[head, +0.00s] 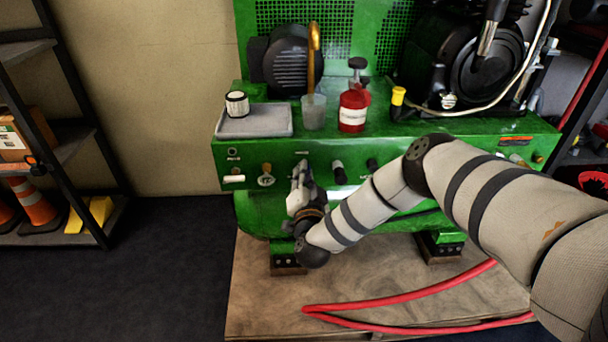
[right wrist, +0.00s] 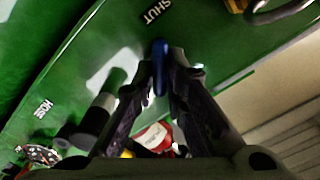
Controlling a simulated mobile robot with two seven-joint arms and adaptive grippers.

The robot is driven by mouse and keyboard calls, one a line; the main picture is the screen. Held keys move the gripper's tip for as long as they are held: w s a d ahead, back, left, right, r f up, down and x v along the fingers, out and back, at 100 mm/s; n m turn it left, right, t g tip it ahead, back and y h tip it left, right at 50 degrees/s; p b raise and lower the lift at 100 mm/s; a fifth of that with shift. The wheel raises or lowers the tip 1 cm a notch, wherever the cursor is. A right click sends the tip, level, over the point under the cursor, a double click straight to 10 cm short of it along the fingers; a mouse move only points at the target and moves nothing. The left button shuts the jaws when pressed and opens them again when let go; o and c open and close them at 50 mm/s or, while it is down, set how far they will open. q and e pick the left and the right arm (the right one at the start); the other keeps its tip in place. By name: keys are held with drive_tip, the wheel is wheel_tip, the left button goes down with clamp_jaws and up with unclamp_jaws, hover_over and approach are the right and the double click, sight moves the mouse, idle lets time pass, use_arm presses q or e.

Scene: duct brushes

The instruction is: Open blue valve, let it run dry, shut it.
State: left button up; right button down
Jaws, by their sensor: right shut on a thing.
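The blue valve handle (right wrist: 160,62) shows in the right wrist view as a slim blue lever standing out from the green panel. My right gripper (right wrist: 162,82) is shut on it, with one dark finger along each side. A white SHUT label (right wrist: 158,11) is on the panel just beyond the handle. In the head view my right gripper (head: 300,178) is at the front of the green panel, and it hides the blue valve there. My left gripper is in neither view.
The green machine (head: 455,131) carries a grey tray (head: 262,124), a clear cup (head: 314,112) under a brass pipe, and a red bottle (head: 353,108). Black-ended fittings (head: 338,174) sit close right of my gripper. A red hose (head: 400,294) lies on the wooden base (head: 262,315).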

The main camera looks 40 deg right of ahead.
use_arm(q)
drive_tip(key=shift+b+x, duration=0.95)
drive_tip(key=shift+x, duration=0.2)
use_arm(e)
drive_tip(key=shift+s+f+m, duration=0.1)
drive_tip(key=shift+f+m, duration=0.1)
drive_tip(key=shift+m, duration=2.3)
drive_tip(key=shift+f+m, duration=0.15)
drive_tip(key=shift+m, duration=2.35)
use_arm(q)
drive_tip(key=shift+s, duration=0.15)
use_arm(e)
drive_tip(key=c, duration=1.7)
unclamp_jaws()
drive_tip(key=shift+o, duration=0.2)
drive_tip(key=shift+s, duration=0.1)
drive_tip(key=v, duration=1.2)
